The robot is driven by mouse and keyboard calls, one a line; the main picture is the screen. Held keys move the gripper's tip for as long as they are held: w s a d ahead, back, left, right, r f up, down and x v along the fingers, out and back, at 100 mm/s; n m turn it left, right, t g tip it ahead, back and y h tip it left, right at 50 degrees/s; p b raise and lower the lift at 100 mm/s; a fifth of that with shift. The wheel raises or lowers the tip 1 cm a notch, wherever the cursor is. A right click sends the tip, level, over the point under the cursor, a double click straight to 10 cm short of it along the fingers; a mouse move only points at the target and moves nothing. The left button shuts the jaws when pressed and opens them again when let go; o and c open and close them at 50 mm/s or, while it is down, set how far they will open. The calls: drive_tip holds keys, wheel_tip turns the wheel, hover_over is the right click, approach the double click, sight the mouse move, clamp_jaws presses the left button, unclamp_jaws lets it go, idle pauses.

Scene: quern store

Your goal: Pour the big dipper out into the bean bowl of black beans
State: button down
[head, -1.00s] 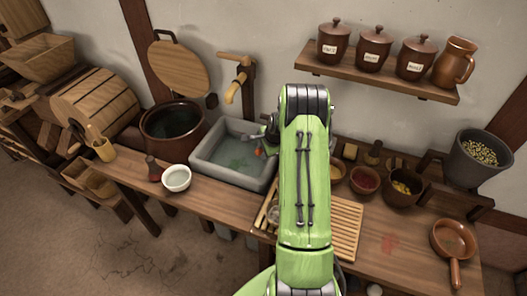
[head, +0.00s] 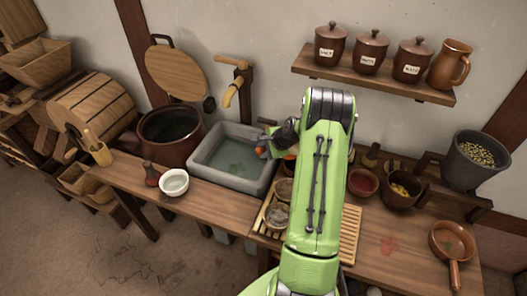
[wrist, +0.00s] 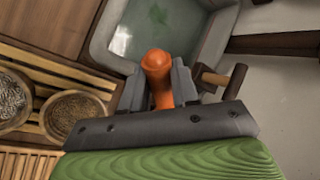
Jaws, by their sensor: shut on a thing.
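My gripper (head: 280,141) is over the right end of the sink and is shut on an orange, round-ended piece (wrist: 157,64). I take this for the handle of the big dipper; the rest of the dipper is hidden. The fingers (wrist: 160,84) close on both sides of it in the wrist view. Two small bowls with greyish, speckled contents stand on the slatted rack, a rear one (head: 283,189) and a front one (head: 277,216). They also show at the left of the wrist view (wrist: 74,116). I cannot tell which bowl holds black beans.
The grey stone sink (head: 206,161) holds greenish water, with a wooden tap (head: 236,83) behind it. A white bowl (head: 174,183) stands left. Right of my arm are a red-filled bowl (head: 362,183), a dark pot (head: 401,192) and a brown pan (head: 452,241). The front right counter is mostly clear.

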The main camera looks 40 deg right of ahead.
drive_tip(key=s+d+r+m+t+y+b, duration=0.2)
drive_tip(key=s+d+r+t+y+b, duration=0.2)
drive_tip(key=s+t, duration=0.5)
drive_tip(key=shift+s+d+r+m+t+y+b, duration=0.35)
drive_tip(key=shift+d+r+t+b, duration=0.45)
drive_tip(key=shift+r+t+b, duration=0.6)
idle(2.9)
drive_tip(key=shift+s+d+f+t+b, duration=0.15)
drive_tip(key=shift+s+d+t+b, duration=0.3)
drive_tip(key=shift+s+t+b, duration=0.6)
drive_tip(key=shift+w+m, duration=0.2)
drive_tip(key=shift+m, duration=0.05)
idle(0.8)
